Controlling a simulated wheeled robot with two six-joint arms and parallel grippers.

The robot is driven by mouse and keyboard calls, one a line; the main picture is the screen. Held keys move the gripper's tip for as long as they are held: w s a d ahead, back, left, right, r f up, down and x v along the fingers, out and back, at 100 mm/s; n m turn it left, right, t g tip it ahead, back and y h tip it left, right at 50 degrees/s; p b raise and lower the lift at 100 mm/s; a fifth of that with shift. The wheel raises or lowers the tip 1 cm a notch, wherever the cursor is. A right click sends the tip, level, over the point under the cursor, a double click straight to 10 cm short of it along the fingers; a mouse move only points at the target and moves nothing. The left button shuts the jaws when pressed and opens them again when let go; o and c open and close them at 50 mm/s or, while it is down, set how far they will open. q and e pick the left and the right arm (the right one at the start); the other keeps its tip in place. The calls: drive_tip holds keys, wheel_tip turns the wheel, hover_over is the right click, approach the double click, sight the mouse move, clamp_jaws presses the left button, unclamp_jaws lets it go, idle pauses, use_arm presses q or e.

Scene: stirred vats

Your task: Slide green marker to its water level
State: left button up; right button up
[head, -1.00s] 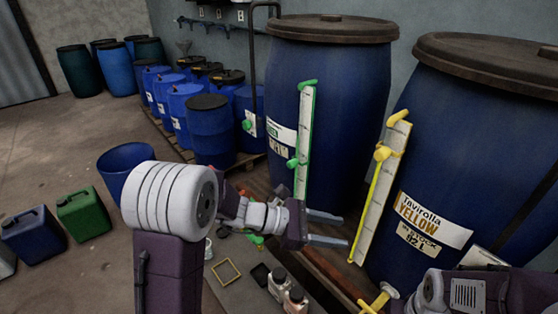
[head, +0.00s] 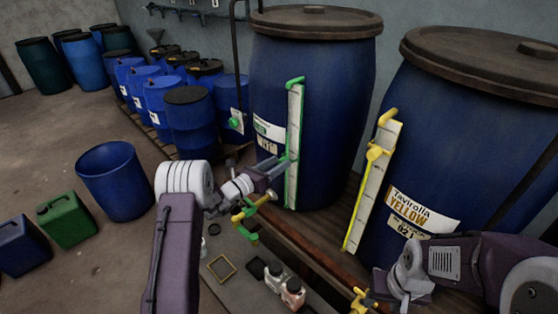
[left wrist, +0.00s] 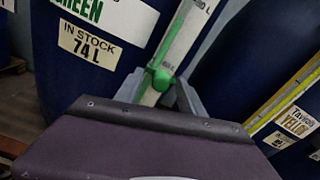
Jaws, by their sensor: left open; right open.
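The green vat (head: 325,100) stands behind my left arm, with a white gauge board (head: 293,120) edged in green on its front. The green marker (left wrist: 160,77) sits on the gauge in the left wrist view, near a scale mark too small to read surely. A label (left wrist: 86,45) there reads "IN STOCK 74 L". My left gripper (head: 279,163) is open, its fingers on either side of the gauge at the marker; contact cannot be told. In the head view the gripper partly hides the marker. My right gripper (head: 376,288) is low by the yellow vat's tap, its fingers hard to make out.
The yellow vat (head: 460,130) stands at the right with its own gauge (head: 372,185) and yellow marker (head: 377,152). A green tap and yellow-handled piece (head: 252,207) lie below my left gripper. Bottles (head: 284,288) and a yellow frame (head: 221,268) are in front.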

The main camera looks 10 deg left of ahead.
use_arm(q)
drive_tip(key=shift+w+d, duration=0.35)
drive_tip(key=shift+d, duration=0.05)
drive_tip(key=shift+a, duration=0.1)
drive_tip(key=c, duration=0.4)
clamp_jaws()
drive_tip(key=shift+r, duration=0.1)
idle(0.6)
